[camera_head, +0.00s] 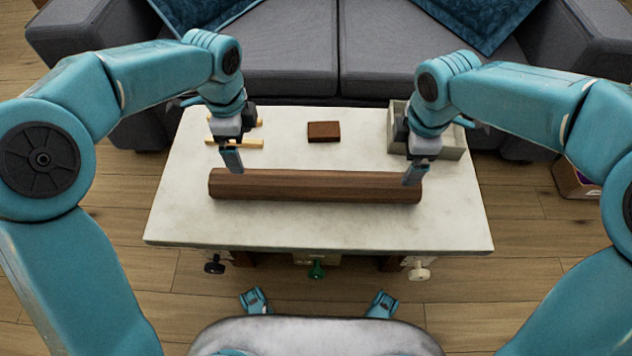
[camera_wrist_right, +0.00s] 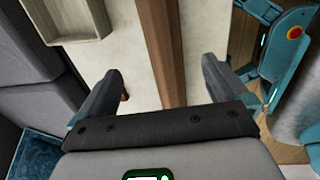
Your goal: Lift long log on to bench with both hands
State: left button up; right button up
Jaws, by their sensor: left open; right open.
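The long brown log (camera_head: 315,187) lies across the white marble-like bench top (camera_head: 330,230), running left to right. My left gripper (camera_head: 233,165) is open at the log's left end, its fingertips at the log's back edge. My right gripper (camera_head: 414,175) is open over the log's right end. In the right wrist view the log (camera_wrist_right: 162,50) runs between the spread fingers of the right gripper (camera_wrist_right: 165,88), with a gap on each side. I cannot tell how far below the fingertips the log is.
A dark red-brown block (camera_head: 324,131) lies behind the log. Yellow wooden sticks (camera_head: 240,142) lie at the back left. A pale open tray (camera_head: 452,139) stands at the back right. A grey sofa (camera_head: 290,72) is behind. Knobs (camera_head: 317,268) hang below the front edge. The front strip is clear.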

aim_at(253, 184)
pick_arm(q)
jog(key=shift+s+r, duration=0.1)
jog(key=shift+s, duration=0.05)
pick_arm(e)
jog(key=shift+s, duration=0.15)
pick_arm(q)
notch_tip(253, 184, down, 16)
jog(key=shift+f, duration=0.25)
pick_arm(e)
jog(key=f, duration=0.5)
jog(key=w+f, duration=0.1)
jog(key=f, duration=0.4)
jog(key=w+f, duration=0.1)
jog(key=f, duration=0.5)
jog(key=shift+f, duration=0.1)
